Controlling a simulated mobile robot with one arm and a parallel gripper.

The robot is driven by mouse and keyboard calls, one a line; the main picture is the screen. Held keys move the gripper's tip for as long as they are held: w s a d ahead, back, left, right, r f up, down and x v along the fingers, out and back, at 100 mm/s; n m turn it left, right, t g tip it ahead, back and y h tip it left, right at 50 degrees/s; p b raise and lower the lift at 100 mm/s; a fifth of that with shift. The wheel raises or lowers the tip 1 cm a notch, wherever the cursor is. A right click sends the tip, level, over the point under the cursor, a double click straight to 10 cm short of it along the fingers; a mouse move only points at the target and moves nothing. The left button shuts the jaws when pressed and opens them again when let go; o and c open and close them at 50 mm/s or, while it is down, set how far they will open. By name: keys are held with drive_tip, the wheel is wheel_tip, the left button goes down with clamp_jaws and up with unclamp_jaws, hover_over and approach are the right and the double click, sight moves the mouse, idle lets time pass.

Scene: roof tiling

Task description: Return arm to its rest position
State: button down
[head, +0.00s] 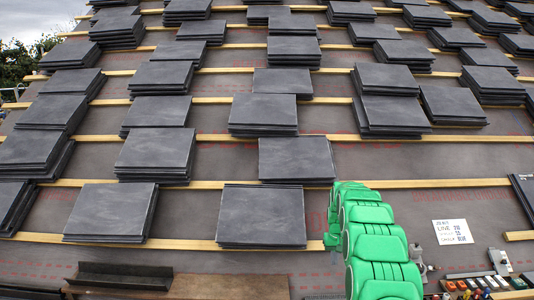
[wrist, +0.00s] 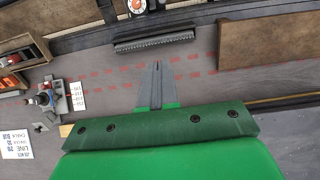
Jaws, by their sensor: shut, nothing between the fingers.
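My gripper (wrist: 158,68) shows in the wrist view with its two grey fingers together and nothing between them. It points over the grey roof underlay, apart from the things around it. In the head view, my green arm rises from the bottom right over the lower roof. My gripper cannot be made out there.
Stacks of dark slate tiles (head: 262,216) lie along wooden battens (head: 180,242) across the roof. A printed note (head: 453,232) lies at right, above a tray of tools and coloured blocks (head: 485,285). A black ridged piece (wrist: 154,40) lies ahead of the fingers.

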drive_tip(key=s+a+r, duration=0.4)
drive_tip(key=s+r, duration=0.8)
drive_tip(key=s, duration=0.1)
drive_tip(key=s+a+r, duration=0.3)
drive_tip(key=s+r, duration=1)
drive_tip(key=s+a+r, duration=0.1)
drive_tip(key=s+a, duration=0.1)
drive_tip(key=s, duration=1.5)
drive_tip(key=s+a+r+g, duration=0.1)
drive_tip(key=s+a, duration=0.1)
drive_tip(key=s, duration=1.5)
drive_tip(key=shift+s, duration=0.4)
drive_tip(key=shift+r, duration=0.1)
